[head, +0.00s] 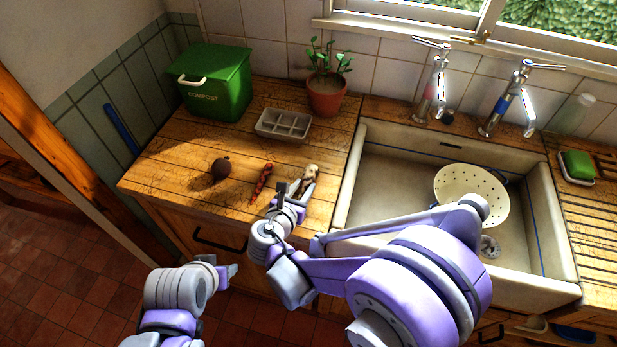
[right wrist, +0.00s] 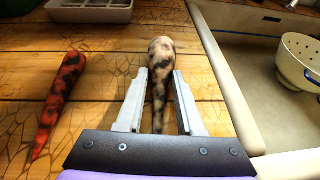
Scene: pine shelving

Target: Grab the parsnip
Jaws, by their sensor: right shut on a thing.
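The parsnip (head: 310,171), cream with dark blotches, lies on the wooden worktop near the sink's left edge. In the right wrist view the parsnip (right wrist: 161,52) points its thick end away from me, and its thin tail runs back between the fingers. My right gripper (head: 295,190) is over the worktop's front part with its fingers on either side of the parsnip; in the right wrist view the gripper (right wrist: 159,82) is shut on it. My left gripper (head: 230,272) hangs in front of the worktop, away from the vegetables; its jaw opening is unclear.
A red, dark-blotched carrot-like root (head: 262,182) and a dark round beetroot-like vegetable (head: 220,169) lie left of the parsnip. Behind are a grey divided tray (head: 283,124), a potted plant (head: 326,95) and a green compost bin (head: 212,85). The sink (head: 380,165) holds a colander (head: 470,193).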

